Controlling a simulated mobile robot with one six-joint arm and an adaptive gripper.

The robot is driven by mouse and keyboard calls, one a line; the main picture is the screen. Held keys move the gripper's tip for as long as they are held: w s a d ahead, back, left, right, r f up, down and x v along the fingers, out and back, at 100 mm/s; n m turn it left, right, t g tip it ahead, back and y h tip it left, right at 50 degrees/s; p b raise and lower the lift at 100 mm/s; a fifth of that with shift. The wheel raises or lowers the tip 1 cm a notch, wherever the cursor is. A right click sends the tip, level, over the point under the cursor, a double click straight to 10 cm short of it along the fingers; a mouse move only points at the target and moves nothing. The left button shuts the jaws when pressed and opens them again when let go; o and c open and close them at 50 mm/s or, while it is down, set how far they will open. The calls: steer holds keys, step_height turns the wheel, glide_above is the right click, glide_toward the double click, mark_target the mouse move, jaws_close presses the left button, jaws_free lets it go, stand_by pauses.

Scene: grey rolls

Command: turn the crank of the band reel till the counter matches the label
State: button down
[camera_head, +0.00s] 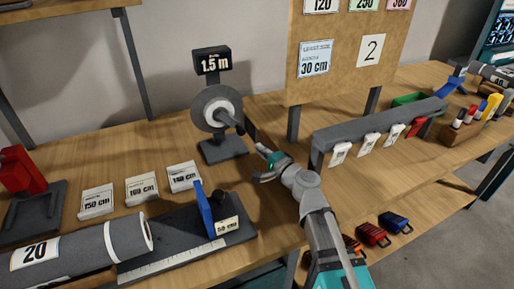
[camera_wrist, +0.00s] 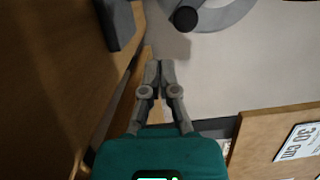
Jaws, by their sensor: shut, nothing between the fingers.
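The band reel (camera_head: 209,104) is a grey disc with a white centre on a dark stand, at the back of the bench. Its black sign (camera_head: 212,62) above reads 1.5 m, with a smaller unclear line over it. A dark crank handle (camera_head: 234,122) sticks out from the disc. In the wrist view the crank knob (camera_wrist: 186,18) and part of the reel (camera_wrist: 232,12) show at the top. My gripper (camera_head: 259,148) is right of and below the crank, apart from it. In the wrist view its fingers (camera_wrist: 159,66) are together and empty.
Cards (camera_head: 141,189) reading 150, 160 and 140 cm lie at left. A grey roll (camera_head: 80,252) marked 20 and a ruler bed with a blue stop (camera_head: 204,209) stand in front. A board (camera_head: 342,55) with a 30 cm card and a grey rack (camera_head: 375,130) are right.

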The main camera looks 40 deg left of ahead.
glide_toward(229, 127)
steer(key=w+a, duration=0.1)
steer(key=a, duration=0.1)
steer(key=w+a, duration=0.1)
steer(key=shift+w+a+f, duration=0.3)
steer(key=shift+a, duration=0.05)
steer(key=shift+s+a, duration=0.55)
steer(key=shift+s, duration=0.25)
steer(key=shift+s+a+f+p, duration=0.1)
steer(key=shift+s+a+p, duration=0.3)
steer(key=shift+s+a, duration=0.35)
steer(key=shift+a, duration=0.1)
steer(key=shift+w+a, duration=0.25)
steer(key=shift+w+d+r+p, duration=0.4)
steer(key=shift+w+r, duration=0.1)
steer(key=shift+w, duration=0.1)
steer(key=shift+t, duration=0.3)
steer(key=w+d, duration=0.1)
steer(key=w+d+r, duration=0.1)
steer(key=shift+w+d+p, duration=0.35)
steer(key=shift+w+p, duration=0.05)
steer(key=v, duration=0.6)
steer(key=r+v, duration=0.1)
steer(key=v, duration=0.2)
steer(key=shift+d+f+p, duration=0.1)
steer(key=shift+d+p, duration=0.2)
steer(key=shift+d, duration=0.1)
